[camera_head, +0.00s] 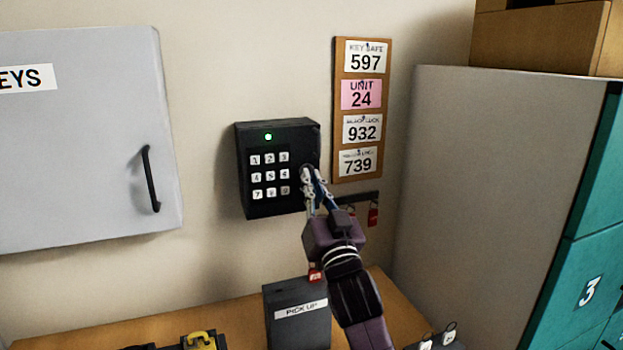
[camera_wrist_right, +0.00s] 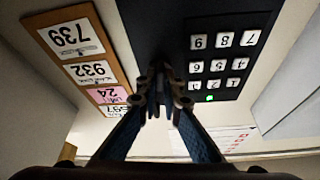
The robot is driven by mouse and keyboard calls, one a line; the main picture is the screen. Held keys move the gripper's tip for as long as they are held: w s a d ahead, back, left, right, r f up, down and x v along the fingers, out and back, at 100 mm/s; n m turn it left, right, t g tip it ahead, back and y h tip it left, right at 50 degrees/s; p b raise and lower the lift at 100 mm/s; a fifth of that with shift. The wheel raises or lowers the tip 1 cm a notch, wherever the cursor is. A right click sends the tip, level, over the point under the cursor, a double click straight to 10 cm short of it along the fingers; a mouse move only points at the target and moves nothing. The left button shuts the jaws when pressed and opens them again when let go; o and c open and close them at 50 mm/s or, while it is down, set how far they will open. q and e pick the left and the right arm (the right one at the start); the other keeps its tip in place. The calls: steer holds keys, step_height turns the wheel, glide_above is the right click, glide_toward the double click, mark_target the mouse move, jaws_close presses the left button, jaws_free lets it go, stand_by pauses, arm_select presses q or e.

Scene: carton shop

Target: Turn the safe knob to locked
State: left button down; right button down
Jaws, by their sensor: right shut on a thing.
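The black key safe (camera_head: 277,168) is mounted on the wall, with a white number keypad and a lit green light (camera_head: 268,137). It also shows upside down in the wrist view (camera_wrist_right: 173,25). My right gripper (camera_head: 308,175) reaches up to the right part of the safe's front, beside the keypad. In the wrist view its fingertips (camera_wrist_right: 163,88) are close together against the dark front, shut on the safe knob. The knob is hidden by the fingers, so its turn position does not show. My left gripper is not in view.
A corkboard (camera_head: 337,112) with number cards hangs right of the safe. Red tags (camera_head: 373,215) hang on a rack below it. A grey keys cabinet (camera_head: 85,140) is at left. A dark pick-up box (camera_head: 285,325) stands on the counter below. Teal lockers (camera_head: 590,235) stand at right.

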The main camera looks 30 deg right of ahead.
steer(key=shift+d+r+n+t+y+p, duration=0.15)
steer(key=shift+n+t+y+p, duration=0.2)
steer(key=shift+n+y, duration=0.85)
steer(key=shift+n, duration=0.6)
steer(key=c, duration=2.1)
jaws_free()
steer(key=v, duration=1.2)
